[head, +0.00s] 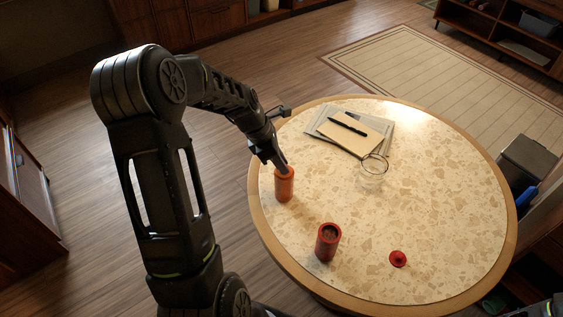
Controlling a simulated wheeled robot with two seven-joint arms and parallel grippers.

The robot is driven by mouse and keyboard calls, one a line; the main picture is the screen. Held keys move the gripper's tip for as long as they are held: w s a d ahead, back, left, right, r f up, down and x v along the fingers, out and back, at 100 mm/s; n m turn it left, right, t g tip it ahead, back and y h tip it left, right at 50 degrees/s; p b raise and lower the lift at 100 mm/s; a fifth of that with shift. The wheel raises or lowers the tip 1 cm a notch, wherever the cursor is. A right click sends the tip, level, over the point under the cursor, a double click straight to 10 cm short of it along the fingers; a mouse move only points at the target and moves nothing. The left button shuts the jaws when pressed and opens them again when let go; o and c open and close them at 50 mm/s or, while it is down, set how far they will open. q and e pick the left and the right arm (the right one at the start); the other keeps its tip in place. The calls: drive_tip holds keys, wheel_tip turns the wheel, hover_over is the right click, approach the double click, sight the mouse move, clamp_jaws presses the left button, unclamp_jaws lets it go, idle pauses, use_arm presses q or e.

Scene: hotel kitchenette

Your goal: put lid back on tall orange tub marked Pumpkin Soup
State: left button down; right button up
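A tall orange tub (285,187) stands upright near the left edge of the round table. My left gripper (281,167) is right at its top, with the fingers pointing down and hiding most of the tub's top. I cannot tell whether an orange lid is on it or between the fingers, or whether the fingers are closed. No writing is readable on the tub. A red tub (327,245) stands open nearer the front. A red lid (398,259) with a knob lies on the table to its right. My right gripper is not in view.
The round table (440,210) has a speckled top and a wooden rim. A notebook (347,134) with a dark pen lies on papers at the back. The table's right side is clear.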

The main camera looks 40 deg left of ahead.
use_arm(q)
drive_tip(key=c, duration=0.8)
unclamp_jaws()
drive_tip(key=shift+r, duration=0.1)
drive_tip(key=shift+r+p, duration=2.2)
drive_tip(key=shift+r, duration=1.25)
drive_tip(key=shift+c, duration=0.6)
clamp_jaws()
